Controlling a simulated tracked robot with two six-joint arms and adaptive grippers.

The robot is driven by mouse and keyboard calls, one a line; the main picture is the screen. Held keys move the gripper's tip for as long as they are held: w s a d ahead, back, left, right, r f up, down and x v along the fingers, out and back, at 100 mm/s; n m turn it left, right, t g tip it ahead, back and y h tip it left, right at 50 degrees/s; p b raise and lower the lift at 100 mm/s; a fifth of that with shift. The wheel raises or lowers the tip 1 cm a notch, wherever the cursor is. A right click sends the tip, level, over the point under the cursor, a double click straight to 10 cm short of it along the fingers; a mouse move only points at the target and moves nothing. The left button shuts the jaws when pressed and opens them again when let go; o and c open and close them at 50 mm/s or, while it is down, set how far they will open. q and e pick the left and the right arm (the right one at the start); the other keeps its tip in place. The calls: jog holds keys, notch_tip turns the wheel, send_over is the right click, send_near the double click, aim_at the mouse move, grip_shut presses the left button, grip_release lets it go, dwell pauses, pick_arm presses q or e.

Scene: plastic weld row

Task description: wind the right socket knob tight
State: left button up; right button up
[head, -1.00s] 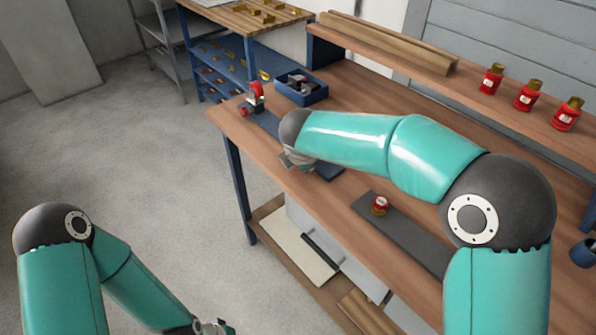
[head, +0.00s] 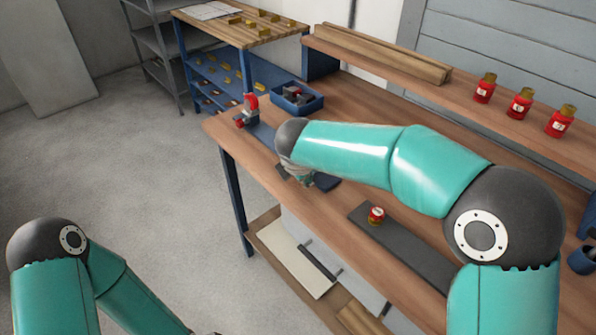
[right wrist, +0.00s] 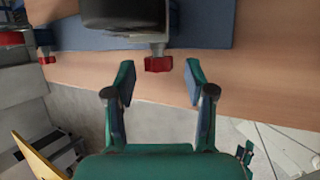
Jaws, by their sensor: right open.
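In the right wrist view, a small red knob (right wrist: 158,64) sticks out from a grey block under a dark, rounded body (right wrist: 124,16) on a blue base plate (right wrist: 205,25). My right gripper (right wrist: 160,72) is open, with one finger to either side of the knob and a gap on both sides. In the head view the gripper (head: 298,176) is at the bench's front edge, partly covered by my own arm; the knob is hidden there. A red-topped clamp fixture (head: 247,112) stands at the bench's left end. My left gripper is below the picture.
A blue bin (head: 297,100) with parts sits behind the fixture. Several red bottles (head: 520,104) and wooden boards (head: 385,52) are on the raised shelf. Bare bench top lies between mat and shelf.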

jog(key=v, duration=1)
jog(key=shift+s+r, duration=0.25)
jog(key=shift+r, duration=0.05)
jog(key=shift+f, duration=0.1)
